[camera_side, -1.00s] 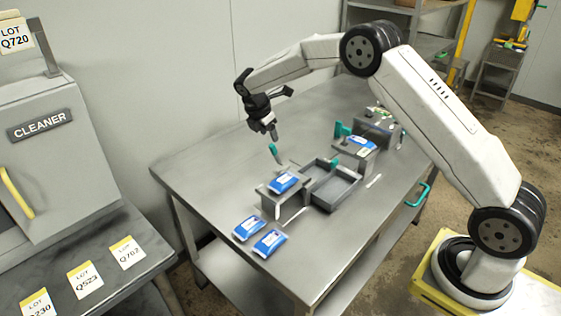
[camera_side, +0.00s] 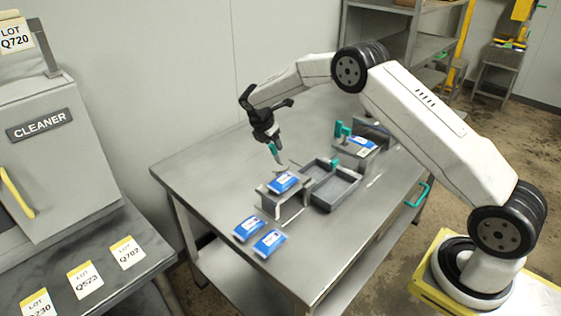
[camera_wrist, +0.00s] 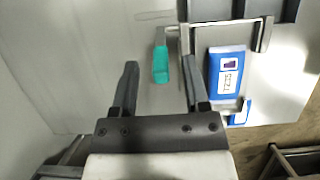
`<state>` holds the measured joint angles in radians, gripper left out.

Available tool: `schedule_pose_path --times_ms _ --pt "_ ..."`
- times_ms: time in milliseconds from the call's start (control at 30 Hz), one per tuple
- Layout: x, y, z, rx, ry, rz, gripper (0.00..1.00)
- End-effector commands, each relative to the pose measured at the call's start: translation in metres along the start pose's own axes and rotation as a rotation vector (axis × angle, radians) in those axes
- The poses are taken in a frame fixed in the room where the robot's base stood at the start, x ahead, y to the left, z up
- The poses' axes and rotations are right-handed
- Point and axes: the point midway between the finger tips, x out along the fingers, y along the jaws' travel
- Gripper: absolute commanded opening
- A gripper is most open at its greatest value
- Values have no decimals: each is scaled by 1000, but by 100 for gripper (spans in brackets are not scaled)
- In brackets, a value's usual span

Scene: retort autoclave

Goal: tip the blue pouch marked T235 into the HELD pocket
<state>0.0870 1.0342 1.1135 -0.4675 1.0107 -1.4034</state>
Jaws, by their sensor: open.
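A blue pouch with a white label (camera_side: 283,182) lies on a grey stand (camera_side: 292,205) beside the tray. It also shows right of my fingers in the wrist view (camera_wrist: 228,78); I cannot read its mark for certain. A teal lever handle (camera_wrist: 161,64) stands at the stand's far side, also seen in the side view (camera_side: 274,150). My gripper (camera_wrist: 159,68) is open and empty, with the teal handle in the space between its fingers as seen from the wrist. In the side view my gripper (camera_side: 268,137) is just above the handle. No HELD marking is legible.
A grey tray with pockets (camera_side: 335,206) stands right of the stand. Two more blue pouches (camera_side: 248,228) (camera_side: 269,242) lie on the table (camera_side: 205,185) in front. Another stand bears a blue pouch (camera_side: 361,145), with teal handles (camera_side: 342,130) near it. The table's left side is clear.

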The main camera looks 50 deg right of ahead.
Motion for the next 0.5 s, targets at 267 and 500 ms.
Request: schedule_pose_path --times_ms 267,500 --pt "25 0 0 1 0 0 59" --pt "28 0 0 1 1 1 59"
